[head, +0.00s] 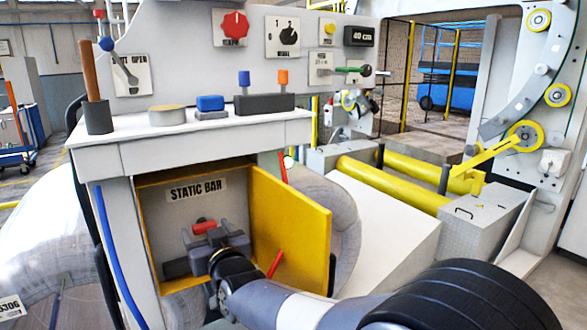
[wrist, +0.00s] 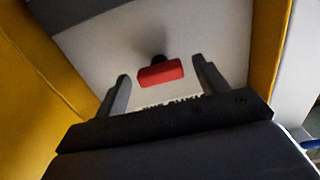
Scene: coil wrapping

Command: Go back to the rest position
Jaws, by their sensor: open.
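My gripper (head: 206,241) is inside the open cabinet labelled STATIC BAR, below the white shelf. In the wrist view its two dark fingers (wrist: 160,84) stand apart, with a red block-shaped handle (wrist: 161,74) on a dark stem between and beyond them. The red handle also shows in the head view (head: 204,226), just above the gripper. The fingers do not visibly touch it in the wrist view. My arm reaches into the cabinet from the lower right.
The yellow cabinet door (head: 291,231) stands open to the right of my arm. The white shelf (head: 190,135) above holds a wooden-handled tool (head: 91,75), a tape roll (head: 167,115) and blue and orange items. Yellow rollers (head: 392,184) lie to the right.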

